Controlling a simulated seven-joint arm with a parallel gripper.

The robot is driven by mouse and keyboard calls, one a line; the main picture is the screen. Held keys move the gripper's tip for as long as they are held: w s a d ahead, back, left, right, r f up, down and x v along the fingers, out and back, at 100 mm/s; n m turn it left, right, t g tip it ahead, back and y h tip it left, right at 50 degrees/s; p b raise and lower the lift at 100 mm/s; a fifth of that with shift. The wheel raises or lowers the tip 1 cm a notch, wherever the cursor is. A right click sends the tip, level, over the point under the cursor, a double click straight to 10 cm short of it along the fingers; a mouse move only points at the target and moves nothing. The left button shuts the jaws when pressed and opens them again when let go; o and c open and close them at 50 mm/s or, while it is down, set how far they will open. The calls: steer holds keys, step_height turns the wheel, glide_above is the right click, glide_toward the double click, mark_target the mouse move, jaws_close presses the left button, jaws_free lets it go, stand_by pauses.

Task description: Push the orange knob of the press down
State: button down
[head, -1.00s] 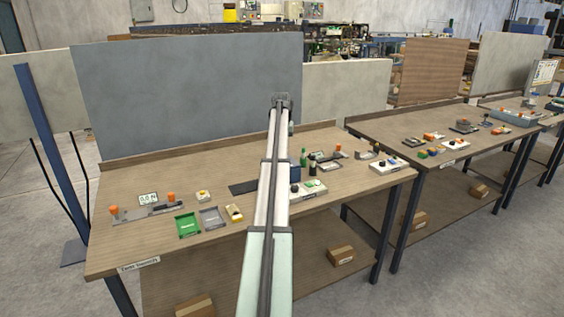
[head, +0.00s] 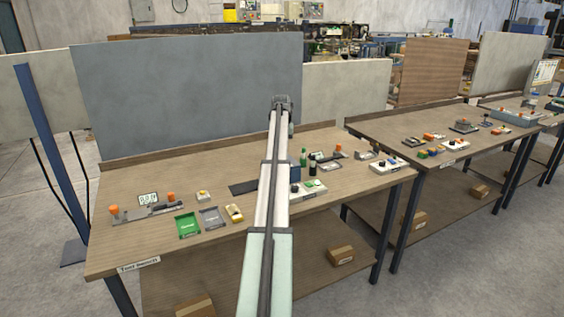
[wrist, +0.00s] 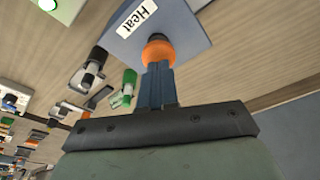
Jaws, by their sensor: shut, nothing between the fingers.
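The press shows in the wrist view as a blue-grey plate (wrist: 185,20) with a white "Heat" label (wrist: 137,17). Its orange knob (wrist: 158,50) stands at the plate's near edge. My gripper (wrist: 156,68) is shut and empty, with its blue fingertips right at the knob and overlapping its lower edge. I cannot tell whether they touch it or how far down the knob is. In the head view my arm reaches over the bench, and its far end (head: 283,104) hides the fingers. I cannot make out the "Heat" label there.
The wooden bench (head: 130,240) also holds a green tray (head: 187,226), a grey tray (head: 211,217) and other devices with orange knobs (head: 171,197). A grey panel (head: 190,90) stands behind.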

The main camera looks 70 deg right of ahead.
steer(key=shift+f, duration=0.75)
steer(key=shift+r, duration=0.1)
steer(key=shift+r, duration=2.95)
steer(key=shift+w, duration=0.1)
